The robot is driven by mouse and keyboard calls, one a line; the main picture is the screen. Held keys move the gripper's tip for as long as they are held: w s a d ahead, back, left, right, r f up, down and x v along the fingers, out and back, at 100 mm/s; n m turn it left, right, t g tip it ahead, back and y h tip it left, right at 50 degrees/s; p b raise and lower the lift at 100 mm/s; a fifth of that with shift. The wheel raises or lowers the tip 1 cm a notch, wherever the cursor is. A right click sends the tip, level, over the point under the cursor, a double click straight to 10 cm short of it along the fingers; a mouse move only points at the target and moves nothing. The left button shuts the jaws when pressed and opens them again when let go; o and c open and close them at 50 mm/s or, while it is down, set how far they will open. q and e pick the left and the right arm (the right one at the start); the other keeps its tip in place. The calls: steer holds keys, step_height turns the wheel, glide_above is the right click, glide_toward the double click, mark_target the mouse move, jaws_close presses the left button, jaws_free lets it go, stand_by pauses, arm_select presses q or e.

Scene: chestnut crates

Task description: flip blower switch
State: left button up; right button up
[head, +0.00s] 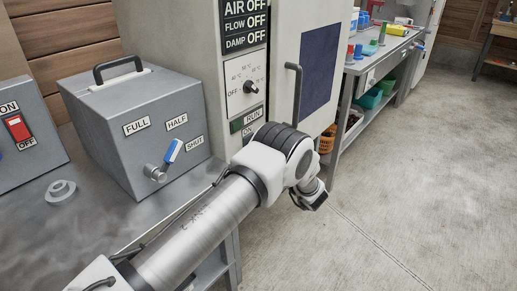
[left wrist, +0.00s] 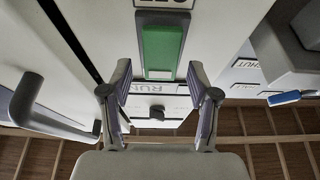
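A red rocker switch (head: 18,128) marked ON and OFF is on a grey box at the far left of the head view. A green rocker (left wrist: 162,48) in a grey frame, next to a RUN label, is on the tall cabinet's front in the left wrist view. The frames do not show which one is the blower switch. My left gripper (left wrist: 158,80) is open and empty. Its two fingers stand either side of the line to the green rocker, and contact cannot be told. In the head view my arm covers part of the panel and the fingertips are hidden. My right gripper is not in view.
The cabinet has a dial (head: 250,87), a display (head: 243,22) reading AIR, FLOW and DAMP OFF, and a protruding door handle (head: 294,92). A grey box (head: 140,125) with a blue lever (head: 173,150) stands beside it. The floor (head: 400,190) at right is clear.

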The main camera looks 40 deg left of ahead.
arm_select(q)
steer(key=shift+d, duration=0.1)
steer(key=v, duration=1.1)
steer(key=shift+d+f, duration=0.15)
steer(key=shift+d, duration=0.25)
